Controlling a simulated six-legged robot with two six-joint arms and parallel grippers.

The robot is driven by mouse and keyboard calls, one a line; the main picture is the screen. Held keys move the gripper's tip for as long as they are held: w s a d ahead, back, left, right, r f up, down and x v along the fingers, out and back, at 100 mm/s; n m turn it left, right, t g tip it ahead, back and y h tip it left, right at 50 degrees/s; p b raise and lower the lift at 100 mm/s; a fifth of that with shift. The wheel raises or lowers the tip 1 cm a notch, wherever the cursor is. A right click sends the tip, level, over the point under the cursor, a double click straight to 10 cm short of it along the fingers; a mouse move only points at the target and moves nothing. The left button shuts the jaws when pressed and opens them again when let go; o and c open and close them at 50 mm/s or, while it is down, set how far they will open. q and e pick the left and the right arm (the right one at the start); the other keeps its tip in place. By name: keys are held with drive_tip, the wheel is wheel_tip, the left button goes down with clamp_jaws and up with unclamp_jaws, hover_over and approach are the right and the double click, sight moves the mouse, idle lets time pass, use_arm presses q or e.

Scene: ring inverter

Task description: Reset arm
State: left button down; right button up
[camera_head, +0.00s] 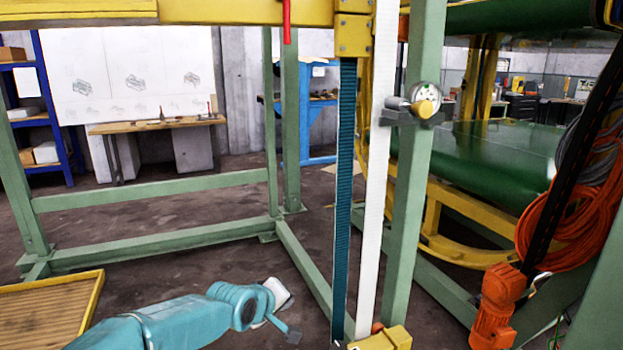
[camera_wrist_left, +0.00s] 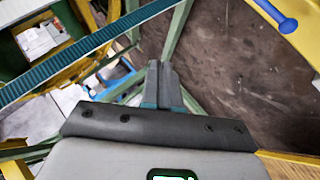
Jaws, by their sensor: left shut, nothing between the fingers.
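My left arm, teal, comes in at the bottom left of the head view. Its left gripper (camera_head: 292,334) is small and partly hidden there, left of the frame's upright blue belt (camera_head: 344,200). In the left wrist view my left gripper (camera_wrist_left: 160,70) has its two dark fingers together with nothing between them. The floor lies behind the fingertips, and the blue belt (camera_wrist_left: 85,50) crosses the upper left of that view. The fingers appear apart from the belt. My right gripper is in neither view.
A green frame post (camera_head: 408,200) carries a round gauge (camera_head: 426,98). A yellow beam (camera_head: 250,12) crosses overhead. An orange cable coil (camera_head: 560,225) hangs at right, near a green conveyor (camera_head: 480,155). A yellow-edged tray (camera_head: 50,305) lies lower left. Floor between the frame rails is open.

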use_arm(q)
drive_tip(key=s+a+f+m+g, duration=0.1)
drive_tip(key=s+f, duration=0.2)
drive_tip(key=f, duration=0.4)
drive_tip(key=s+a+f+g, duration=0.1)
drive_tip(key=s+f, duration=0.3)
drive_tip(key=f, duration=0.3)
drive_tip(key=s+a+f+m+g, duration=0.25)
drive_tip(key=s+f+g, duration=0.25)
drive_tip(key=s+f, duration=1.25)
drive_tip(key=s+a+m+g+p, duration=0.1)
drive_tip(key=s+a+g+p, duration=0.1)
drive_tip(key=s, duration=1.3)
wheel_tip(320, 180, up, 18)
drive_tip(key=p, duration=1.7)
drive_tip(key=shift+w+d+p, duration=0.3)
drive_tip(key=shift+w+p, duration=0.05)
drive_tip(key=shift+p, duration=0.05)
drive_tip(key=shift+d, duration=0.1)
